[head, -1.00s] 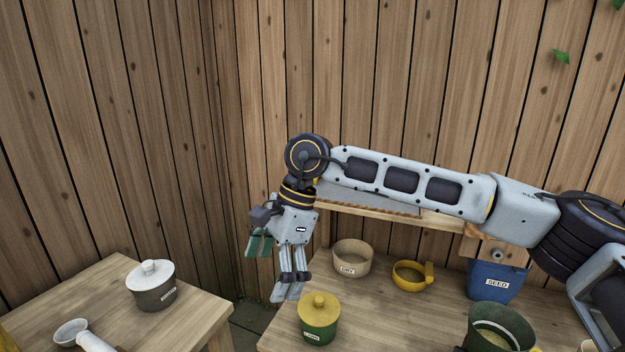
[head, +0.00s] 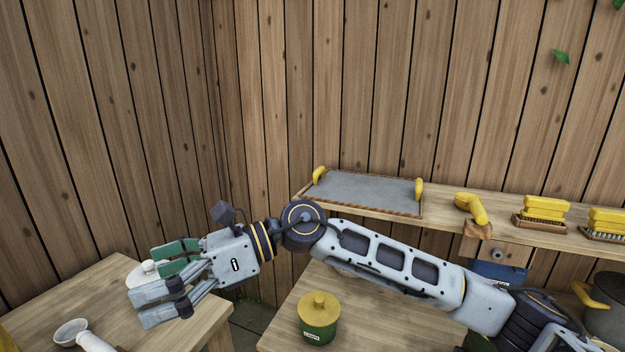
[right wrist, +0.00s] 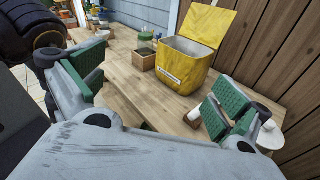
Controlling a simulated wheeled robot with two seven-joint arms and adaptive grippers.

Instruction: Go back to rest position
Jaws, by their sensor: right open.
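My right gripper (head: 160,285) is open and empty in the head view. Its arm comes in from the right and lies low, and its fingers point left over the left table (head: 215,307). My left gripper does not show in the head view.
A green pot with a yellow lid (head: 318,318) stands on the right table below my arm. A shelf behind holds a grey tray (head: 362,188) and yellow brushes (head: 543,208). The right wrist view shows an open yellow bin (right wrist: 190,60) and a small wooden box (right wrist: 144,60).

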